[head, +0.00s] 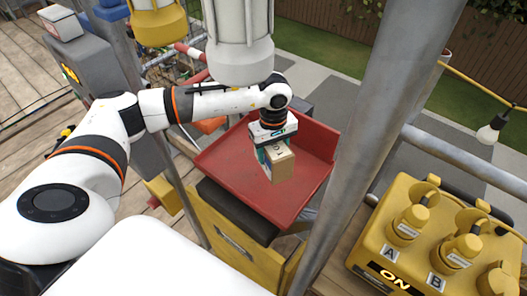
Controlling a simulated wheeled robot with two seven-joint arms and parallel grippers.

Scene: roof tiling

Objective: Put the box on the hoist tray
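A small tan cardboard box (281,164) with a teal side is held in my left gripper (268,152). The gripper comes down from above and looks shut on the box; its fingertips are mostly hidden. The box is over the red hoist tray (230,172), near its middle. I cannot tell whether the box's underside touches the tray. The tray has raised walls at the back and right, and nothing else is seen on it. My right gripper is not in view.
A grey metal pole (375,110) stands right of the tray. A yellow control box (390,228) with several plugs and an ON label is at the lower right. A white lantern-like cylinder (240,40) hangs above my arm. A hanging bulb (489,133) is at the far right.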

